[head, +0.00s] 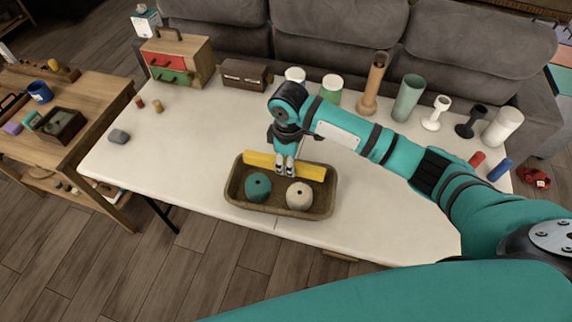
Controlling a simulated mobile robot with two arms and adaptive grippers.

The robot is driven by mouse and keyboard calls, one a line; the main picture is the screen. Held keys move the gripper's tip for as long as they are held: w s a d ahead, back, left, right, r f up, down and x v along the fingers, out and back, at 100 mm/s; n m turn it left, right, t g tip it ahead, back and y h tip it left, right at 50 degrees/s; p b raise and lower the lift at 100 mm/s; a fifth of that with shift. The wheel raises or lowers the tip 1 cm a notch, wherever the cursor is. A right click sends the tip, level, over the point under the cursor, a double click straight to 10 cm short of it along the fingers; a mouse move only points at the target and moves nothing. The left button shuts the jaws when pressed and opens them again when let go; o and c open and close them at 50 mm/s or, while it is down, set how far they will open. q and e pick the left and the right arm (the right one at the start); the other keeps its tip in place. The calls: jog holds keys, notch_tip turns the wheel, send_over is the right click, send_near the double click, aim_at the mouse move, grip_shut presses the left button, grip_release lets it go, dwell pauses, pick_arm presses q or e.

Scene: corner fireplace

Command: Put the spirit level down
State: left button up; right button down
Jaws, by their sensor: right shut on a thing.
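The yellow spirit level (310,172) is a long bar lying lengthwise along the back side of a brown tray (276,210). My right gripper (285,172) points down and is shut on the level near its middle, hiding that part of it. I cannot tell whether the level touches the tray or hangs just above it. My left gripper is not in view.
A teal round object (258,187) and a beige one (299,195) sit in the tray. Behind stand a dark box (247,74), a small drawer cabinet (192,58) and several cups and vases (408,98).

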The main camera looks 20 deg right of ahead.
jog(key=shift+w, duration=0.6)
jog(key=shift+f+p, duration=0.5)
jog(key=shift+f, duration=1.3)
jog(key=shift+f, duration=0.1)
jog(key=shift+f, duration=0.55)
jog(key=c, duration=1.1)
grip_release()
jog(key=shift+c, duration=0.2)
jog(key=shift+r, duration=0.1)
notch_tip(320, 180, up, 13)
jog(key=shift+r+b, duration=0.1)
jog(key=shift+b, duration=0.5)
